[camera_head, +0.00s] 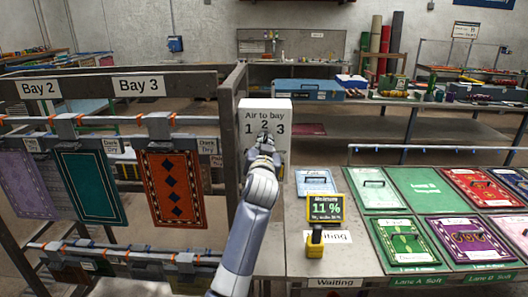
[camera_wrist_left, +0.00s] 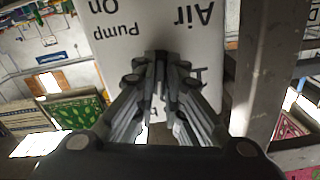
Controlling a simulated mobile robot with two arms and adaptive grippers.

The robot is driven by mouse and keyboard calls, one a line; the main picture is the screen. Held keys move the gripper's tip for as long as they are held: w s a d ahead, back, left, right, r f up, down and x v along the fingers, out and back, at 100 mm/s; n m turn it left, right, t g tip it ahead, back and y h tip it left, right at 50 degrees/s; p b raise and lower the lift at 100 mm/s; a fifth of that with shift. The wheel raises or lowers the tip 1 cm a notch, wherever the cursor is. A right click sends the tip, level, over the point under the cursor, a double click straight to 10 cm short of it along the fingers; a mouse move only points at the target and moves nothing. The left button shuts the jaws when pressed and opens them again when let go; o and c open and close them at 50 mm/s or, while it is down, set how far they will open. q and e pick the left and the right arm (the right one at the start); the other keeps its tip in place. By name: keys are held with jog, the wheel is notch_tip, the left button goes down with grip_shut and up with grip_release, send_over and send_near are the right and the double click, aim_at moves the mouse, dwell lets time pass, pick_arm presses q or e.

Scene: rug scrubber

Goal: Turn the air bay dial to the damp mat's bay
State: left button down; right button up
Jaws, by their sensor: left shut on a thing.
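The white air box (camera_head: 252,113), marked "Air to bay 1 2 3", stands on the post right of the rack. My left gripper (camera_head: 264,142) is at its front, below the number 2, shut on what appears to be the dial. The gripper hides the dial and where it points. In the left wrist view the fingers (camera_wrist_left: 160,75) close against the white box face (camera_wrist_left: 125,25), which also reads "Pump On". A purple mat (camera_head: 28,185), a teal mat (camera_head: 90,187) and an orange-red mat (camera_head: 174,190) hang on the rack. I cannot tell which is damp. My right gripper is out of view.
Signs read Bay 2 (camera_head: 41,88) and Bay 3 (camera_head: 139,84). Several flat mats, including a red one (camera_head: 482,187), lie further right.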

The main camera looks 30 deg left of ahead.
pick_arm(q)
jog(key=shift+f+n+b, duration=0.1)
jog(key=shift+n+b, duration=0.5)
jog(key=shift+n, duration=0.6)
jog(key=c, duration=1.7)
grip_release()
jog(key=v, duration=0.7)
jog(key=shift+s+d, duration=0.15)
jog(key=shift+s, duration=0.1)
